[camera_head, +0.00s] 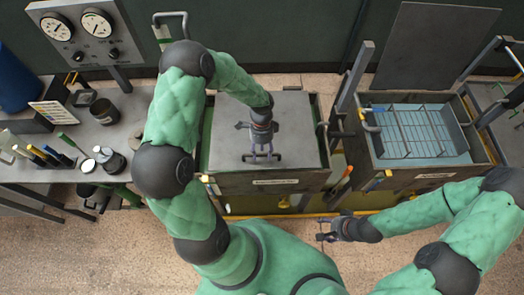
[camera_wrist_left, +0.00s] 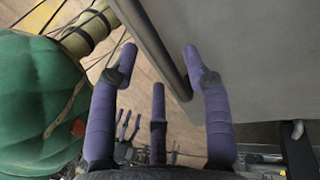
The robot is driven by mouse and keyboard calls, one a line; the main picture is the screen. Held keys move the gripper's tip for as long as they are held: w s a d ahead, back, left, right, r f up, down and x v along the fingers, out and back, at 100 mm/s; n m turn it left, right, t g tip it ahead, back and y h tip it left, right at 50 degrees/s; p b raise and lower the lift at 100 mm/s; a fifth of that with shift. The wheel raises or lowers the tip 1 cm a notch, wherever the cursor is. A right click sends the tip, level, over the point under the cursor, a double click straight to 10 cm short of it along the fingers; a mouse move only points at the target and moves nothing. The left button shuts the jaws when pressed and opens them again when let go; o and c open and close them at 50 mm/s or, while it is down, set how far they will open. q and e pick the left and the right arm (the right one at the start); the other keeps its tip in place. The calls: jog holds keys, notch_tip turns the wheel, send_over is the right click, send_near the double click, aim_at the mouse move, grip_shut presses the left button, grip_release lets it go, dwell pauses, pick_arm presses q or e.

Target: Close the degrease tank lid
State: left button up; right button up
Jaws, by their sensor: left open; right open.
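The left tank (camera_head: 240,182) has a flat grey lid (camera_head: 235,120) lying down over its top. The right tank (camera_head: 440,175) stands open, its grey lid (camera_head: 435,45) raised behind it. The small front labels are too blurred to read, so I cannot tell which is the degrease tank. My left gripper (camera_head: 262,157) is open and empty over the left lid, near its front edge. In the left wrist view its fingers (camera_wrist_left: 160,58) are apart beside a grey panel's edge (camera_wrist_left: 170,60); contact is unclear. My right gripper (camera_head: 325,230) is open in front of the tanks.
A wire basket (camera_head: 412,132) sits in pale blue liquid in the right tank. A gauge panel (camera_head: 82,30) and a bench with a dark pot (camera_head: 104,112) and several tools stand at the left. A metal post (camera_head: 353,80) rises between the tanks.

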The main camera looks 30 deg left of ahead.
aim_at(262, 154)
pick_arm(q)
jog(key=shift+f, duration=0.15)
grip_shut()
jog(key=shift+b+x, duration=1.25)
jog(key=shift+x, duration=0.5)
jog(key=shift+s, duration=0.15)
jog(key=shift+c, duration=1)
grip_release()
jog(key=shift+o, duration=1)
jog(key=shift+w, duration=0.25)
